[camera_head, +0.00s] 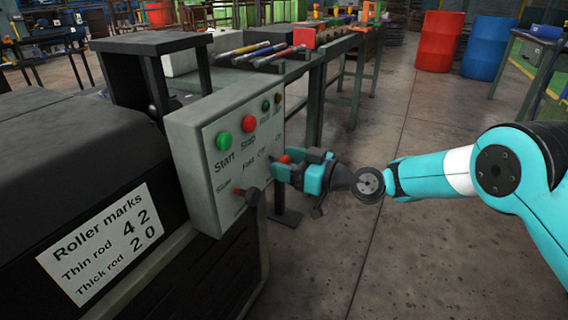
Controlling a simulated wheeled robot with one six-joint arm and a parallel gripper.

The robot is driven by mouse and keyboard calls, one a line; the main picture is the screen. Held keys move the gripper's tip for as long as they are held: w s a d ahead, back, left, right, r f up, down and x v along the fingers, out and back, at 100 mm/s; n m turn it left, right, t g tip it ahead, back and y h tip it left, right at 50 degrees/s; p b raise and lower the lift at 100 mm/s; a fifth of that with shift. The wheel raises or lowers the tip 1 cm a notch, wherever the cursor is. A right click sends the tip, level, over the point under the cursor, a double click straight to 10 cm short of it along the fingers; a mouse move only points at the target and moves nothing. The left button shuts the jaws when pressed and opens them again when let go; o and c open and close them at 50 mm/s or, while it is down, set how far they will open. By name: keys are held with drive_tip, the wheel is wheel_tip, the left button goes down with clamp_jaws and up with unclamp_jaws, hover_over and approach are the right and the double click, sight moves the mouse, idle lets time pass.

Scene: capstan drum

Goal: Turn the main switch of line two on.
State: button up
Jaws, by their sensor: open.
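A grey control box (205,185) stands on the dark machine, its labelled face turned to the right. On it, a near switch with a red-tipped dark handle (247,194) sits low on the face. A second red tip (285,158) shows farther along, at my gripper, which hides most of what it belongs to. The labels are too small to tell which switch is for line two. My teal gripper (281,172) is open, its fingers toward the far lower part of the face. Whether it touches the second switch cannot be told.
A green Start button (223,141) and a red Stop button (249,123) are above, with smaller buttons farther along. A roller-marks sign (103,240) is on the machine. A bench with tools (265,58) stands behind. Red (440,41) and blue (488,48) barrels stand beyond clear floor.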

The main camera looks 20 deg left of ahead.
drive_tip(key=shift+a, duration=0.4)
drive_tip(key=c, duration=0.9)
